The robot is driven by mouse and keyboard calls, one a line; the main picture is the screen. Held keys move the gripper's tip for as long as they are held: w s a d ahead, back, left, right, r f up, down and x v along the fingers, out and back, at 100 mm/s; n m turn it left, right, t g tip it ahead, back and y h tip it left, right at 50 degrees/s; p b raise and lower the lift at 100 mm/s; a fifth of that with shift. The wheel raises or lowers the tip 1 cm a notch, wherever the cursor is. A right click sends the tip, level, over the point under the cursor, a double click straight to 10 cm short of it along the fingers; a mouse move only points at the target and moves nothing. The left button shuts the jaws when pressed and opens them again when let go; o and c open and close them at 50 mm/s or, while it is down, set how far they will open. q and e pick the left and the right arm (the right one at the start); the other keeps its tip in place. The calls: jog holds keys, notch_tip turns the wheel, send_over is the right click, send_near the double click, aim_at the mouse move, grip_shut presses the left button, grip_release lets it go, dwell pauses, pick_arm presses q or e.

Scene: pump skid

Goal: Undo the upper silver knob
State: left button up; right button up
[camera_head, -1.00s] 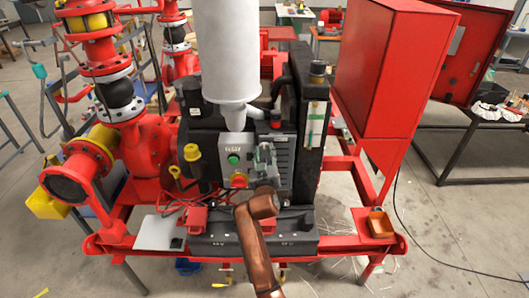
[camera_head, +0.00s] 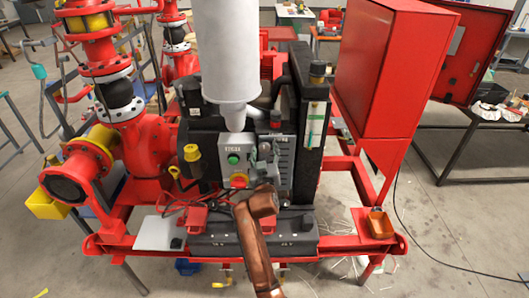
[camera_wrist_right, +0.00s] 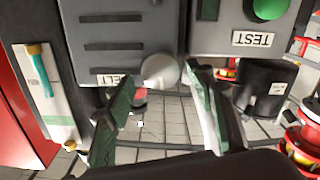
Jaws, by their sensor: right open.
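A silver knob (camera_wrist_right: 160,70) with a rounded, pale face shows in the wrist view on the grey guard panel (camera_wrist_right: 112,38), beside the upside-down BELT label. This view is turned over, so this knob is the upper one. My right gripper (camera_wrist_right: 160,84) is open, with its green-padded fingers on either side of the knob; I cannot tell whether they touch it. In the head view my right gripper (camera_head: 265,152) is small in front of the panel and hides the knob.
A grey control box (camera_head: 236,160) with a green button and a red-and-yellow switch stands close beside the gripper. A white cylinder (camera_head: 226,50) hangs above. A red cabinet (camera_head: 390,70) stands to the right. A black block with a green-and-white gauge (camera_head: 314,125) flanks the panel.

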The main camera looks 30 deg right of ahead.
notch_tip(320, 180, up, 9)
dwell(0.3)
jog(key=shift+r, duration=0.1)
dwell(0.4)
